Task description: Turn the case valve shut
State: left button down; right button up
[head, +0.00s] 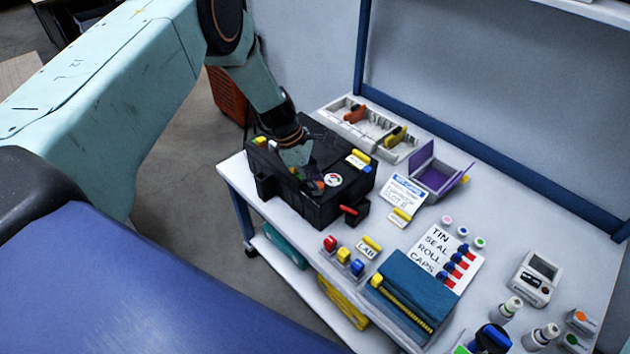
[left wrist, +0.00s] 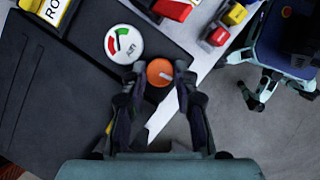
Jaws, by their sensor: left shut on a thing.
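The black case (head: 318,207) stands at the left end of the bench, and its dark lid fills the left of the left wrist view (left wrist: 50,100). The case valve is a round orange knob (left wrist: 160,72) on the case top; a sliver of it shows in the head view (head: 319,186). Beside it is a round white gauge (head: 333,180) with a red and green scale, also in the left wrist view (left wrist: 123,44). My left gripper (left wrist: 158,76) is shut on the valve knob, one finger on each side; it reaches down from above in the head view (head: 308,180).
Behind the case is a light divided tray (head: 382,124) with tools. A purple open box (head: 437,180), a label card (head: 403,190) and a blue box (head: 415,290) lie to the right. A red handle (head: 349,210) juts from the case front.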

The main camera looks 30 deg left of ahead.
pick_arm(q)
jog(key=m+g+b, duration=0.1)
jog(key=m, duration=0.1)
jog(key=m+b, duration=0.2)
jog(key=m+g+b, duration=0.1)
jog(key=m, duration=0.1)
jog(key=shift+w+f+m+g, duration=0.2)
jog(key=shift+w+m+g, duration=0.05)
jog(key=shift+m+g, duration=0.05)
jog(key=m+g+b, duration=0.1)
jog(key=m+b, duration=0.1)
jog(key=m, duration=0.1)
jog(key=shift+d+b, duration=0.1)
jog(key=shift+b, duration=0.25)
jog(key=shift+r+m+g+y+b, duration=0.1)
jog(key=shift+m+g+y+b, duration=0.45)
jog(key=shift+m, duration=0.55)
jog(key=c, duration=1)
grip_release()
jog(key=shift+w+r, duration=0.1)
jog(key=v, duration=1.2)
